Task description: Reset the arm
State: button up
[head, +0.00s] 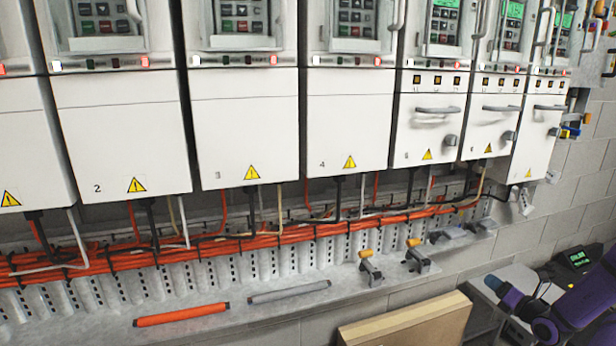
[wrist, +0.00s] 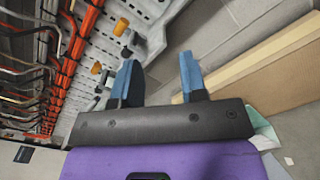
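My gripper shows in the wrist view (wrist: 160,80), with two blue-tipped fingers spread apart and nothing between them. The gripper is clear of the drive cabinets and touches nothing that I can see.
White drive cabinets (head: 243,130) line the wall above orange cables (head: 190,250). A ledge (head: 250,313) below holds an orange bar (head: 181,314), a grey bar (head: 289,292) and orange-knobbed clamps (head: 370,268). A cardboard box (head: 405,325) stands at the bottom.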

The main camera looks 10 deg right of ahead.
jog(key=w+a+r+n+g+y, duration=0.3)
jog(key=a+r+n+y, duration=0.1)
jog(key=a+r+n, duration=0.35)
jog(key=w+a+r+n+g+y, duration=0.2)
jog(key=a+r+n+g+y, duration=0.1)
jog(key=a+r+n+y, duration=0.4)
jog(key=s+a+r+n+g+h, duration=0.1)
jog(key=s+a+r+n+g, duration=0.1)
jog(key=a+r+n+g, duration=0.45)
jog(key=s+a+r+n+g+h, duration=0.1)
jog(key=s+a+r+n, duration=0.15)
jog(key=a+r, duration=0.55)
jog(key=s+a+r+n+g+h, duration=0.3)
jog(key=s+a+r+n+h, duration=0.3)
jog(key=s+a+n, duration=0.55)
jog(key=s+a+r+n+t+h, duration=0.1)
jog(key=s+r+n+t+h, duration=0.2)
jog(key=s, duration=1)
notch_tip(320, 180, up, 3)
jog(key=n+h, duration=0.1)
jog(key=n, duration=0.4)
jog(key=shift+s+a+r+t, duration=0.15)
jog(key=shift+s+r+t, duration=0.05)
jog(key=shift+t, duration=0.15)
